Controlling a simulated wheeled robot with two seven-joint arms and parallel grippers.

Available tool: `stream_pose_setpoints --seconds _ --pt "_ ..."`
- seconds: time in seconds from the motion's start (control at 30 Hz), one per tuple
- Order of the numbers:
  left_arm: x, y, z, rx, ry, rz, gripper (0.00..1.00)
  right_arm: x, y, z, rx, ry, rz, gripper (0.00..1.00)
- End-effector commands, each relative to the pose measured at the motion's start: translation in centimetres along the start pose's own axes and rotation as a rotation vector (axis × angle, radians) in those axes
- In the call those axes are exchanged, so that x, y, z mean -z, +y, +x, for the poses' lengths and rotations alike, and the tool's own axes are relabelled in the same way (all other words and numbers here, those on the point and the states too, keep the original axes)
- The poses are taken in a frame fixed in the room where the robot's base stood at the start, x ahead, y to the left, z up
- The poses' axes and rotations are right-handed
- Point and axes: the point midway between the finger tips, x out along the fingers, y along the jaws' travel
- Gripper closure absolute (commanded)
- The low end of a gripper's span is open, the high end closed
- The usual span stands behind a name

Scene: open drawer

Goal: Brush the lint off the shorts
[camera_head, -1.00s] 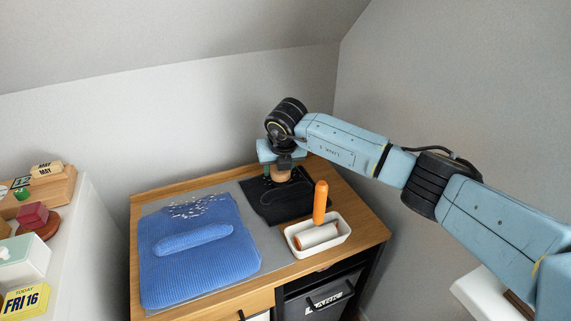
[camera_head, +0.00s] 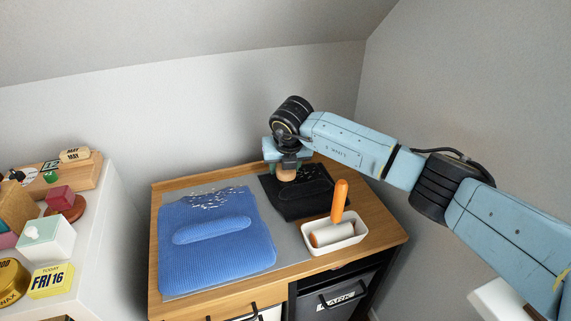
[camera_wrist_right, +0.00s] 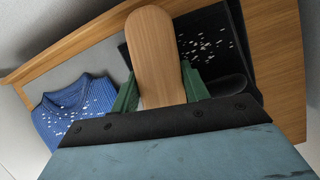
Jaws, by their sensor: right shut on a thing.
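The black shorts (camera_head: 302,204) lie folded flat at the back right of a grey mat; they also show in the wrist view (camera_wrist_right: 222,58), with white lint specks on them. My right gripper (camera_head: 287,165) is over their back left part. Its green fingers are shut on a wooden brush (camera_head: 286,175), whose pale wooden body fills the middle of the wrist view (camera_wrist_right: 157,60). The bristles are hidden, and I cannot tell whether they touch the cloth. My left gripper is not in view.
A blue knitted sweater (camera_head: 215,257) with lint near its collar lies left on the mat (camera_head: 290,250). A white tray (camera_head: 340,243) with an orange-handled lint roller (camera_head: 339,200) stands in front of the shorts. A cluttered white shelf is at far left.

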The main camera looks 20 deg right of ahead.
Motion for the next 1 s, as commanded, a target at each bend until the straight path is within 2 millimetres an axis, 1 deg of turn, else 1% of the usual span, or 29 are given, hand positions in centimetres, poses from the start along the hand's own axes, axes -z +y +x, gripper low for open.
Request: stream_pose_setpoints --seconds 0.03,0.1,0.5,0.87,1.0 --pt "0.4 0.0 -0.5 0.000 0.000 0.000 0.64 -0.4 0.0 -0.8 0.000 -0.003 0.001 0.73" --pt "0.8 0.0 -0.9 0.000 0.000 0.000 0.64 -0.8 -0.1 -1.6 0.000 -0.004 0.001 0.73" --pt "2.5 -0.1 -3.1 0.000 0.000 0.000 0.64 -2.3 -0.1 -5.2 0.000 -0.007 0.001 0.73" --pt "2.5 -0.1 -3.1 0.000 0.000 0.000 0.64 -2.4 -0.1 -5.3 0.000 -0.007 0.002 0.73" --pt "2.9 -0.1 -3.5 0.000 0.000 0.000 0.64 -2.7 -0.1 -6.1 0.000 -0.007 0.002 0.73"
